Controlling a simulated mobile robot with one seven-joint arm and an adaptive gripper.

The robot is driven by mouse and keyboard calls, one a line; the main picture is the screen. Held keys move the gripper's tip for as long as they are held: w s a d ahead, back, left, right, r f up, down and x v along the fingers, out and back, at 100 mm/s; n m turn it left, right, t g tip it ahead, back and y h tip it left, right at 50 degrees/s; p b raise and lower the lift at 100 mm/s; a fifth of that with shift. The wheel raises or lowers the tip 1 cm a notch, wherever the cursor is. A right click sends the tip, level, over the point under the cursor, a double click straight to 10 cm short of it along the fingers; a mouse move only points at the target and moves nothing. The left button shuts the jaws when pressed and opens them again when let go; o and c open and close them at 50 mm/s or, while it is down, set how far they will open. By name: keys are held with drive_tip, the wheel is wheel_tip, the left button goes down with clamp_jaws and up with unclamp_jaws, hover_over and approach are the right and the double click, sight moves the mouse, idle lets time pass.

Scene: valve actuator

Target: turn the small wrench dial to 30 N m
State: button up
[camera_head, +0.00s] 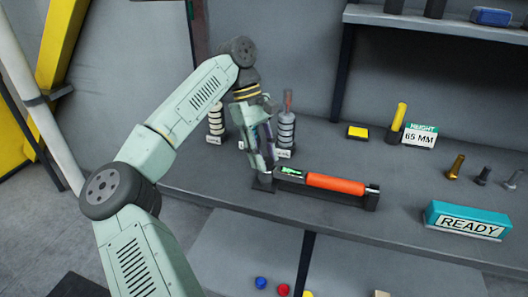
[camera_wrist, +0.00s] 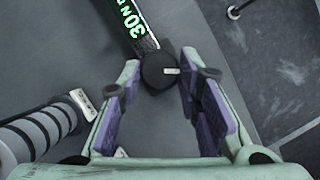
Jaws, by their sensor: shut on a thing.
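The small torque wrench lies on the bench, with an orange handle (camera_head: 335,184) and a dark body. Its green lit display (camera_head: 292,171) sits at the left end. In the wrist view the display (camera_wrist: 133,20) reads 30 N, with the rest cut off by the frame edge. The dark round dial (camera_wrist: 158,73) with a white mark is at the display's end. My gripper (camera_head: 264,172) points down over that end. In the wrist view my gripper's (camera_wrist: 160,68) purple-padded fingers are on both sides of the dial, shut on it.
Two stacks of ringed weights (camera_head: 215,122) (camera_head: 286,130) stand behind my gripper. A teal READY sign (camera_head: 468,221) is at the front right. A HEIGHT 65 MM sign (camera_head: 420,136), a yellow cylinder (camera_head: 399,115) and several bolts (camera_head: 482,176) stand further right.

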drive_tip(key=o, duration=1.2)
drive_tip(key=shift+c, duration=0.2)
drive_tip(key=shift+r, duration=0.15)
drive_tip(key=v, duration=1.1)
drive_tip(key=shift+w+r, duration=0.2)
drive_tip(key=shift+r, duration=0.15)
drive_tip(key=shift+a, duration=0.15)
